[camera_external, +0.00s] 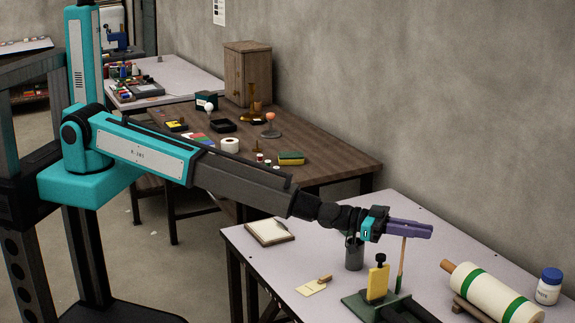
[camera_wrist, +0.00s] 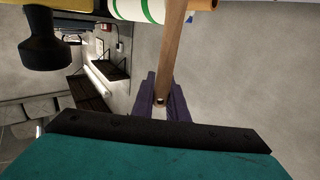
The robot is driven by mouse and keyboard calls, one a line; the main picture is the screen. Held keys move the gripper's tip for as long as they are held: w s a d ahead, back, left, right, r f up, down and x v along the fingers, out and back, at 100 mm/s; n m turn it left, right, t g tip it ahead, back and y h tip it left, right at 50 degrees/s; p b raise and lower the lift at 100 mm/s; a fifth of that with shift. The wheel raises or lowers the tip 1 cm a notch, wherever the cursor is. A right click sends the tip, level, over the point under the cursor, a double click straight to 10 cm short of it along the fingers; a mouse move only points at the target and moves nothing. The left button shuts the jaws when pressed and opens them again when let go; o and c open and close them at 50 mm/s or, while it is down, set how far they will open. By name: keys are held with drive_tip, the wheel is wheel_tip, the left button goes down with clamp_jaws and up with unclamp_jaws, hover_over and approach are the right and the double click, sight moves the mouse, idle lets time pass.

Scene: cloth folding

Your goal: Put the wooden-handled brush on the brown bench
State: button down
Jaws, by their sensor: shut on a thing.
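The wooden-handled brush (camera_external: 402,262) hangs nearly upright below my gripper (camera_external: 428,231) over the pale table at the right. My gripper's purple fingers are shut on its upper end. In the wrist view, the wooden handle (camera_wrist: 173,45) runs up and away from between the fingers of my gripper (camera_wrist: 162,100). The brush's lower end is near the green clamp stand; I cannot tell whether it touches anything. The brown bench (camera_external: 335,160) stands behind, to the left of my gripper, with my arm reaching across in front of it.
The pale table (camera_external: 300,270) holds a dark cup (camera_external: 354,254), a green stand with a yellow plate (camera_external: 378,284), a green-banded roll (camera_external: 490,292) and a white jar (camera_external: 549,287). On the bench are a sponge (camera_external: 291,158), a white roll (camera_external: 230,145) and a cabinet (camera_external: 248,75). Its right end is clear.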

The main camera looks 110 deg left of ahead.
drive_tip(key=shift+f, duration=0.1)
drive_tip(key=c, duration=1.7)
unclamp_jaws()
drive_tip(key=shift+c, duration=0.2)
drive_tip(key=s+a+b, duration=0.1)
drive_tip(key=s+b, duration=0.1)
drive_tip(key=s, duration=1)
drive_tip(key=shift+b, duration=0.4)
drive_tip(key=shift+o, duration=0.5)
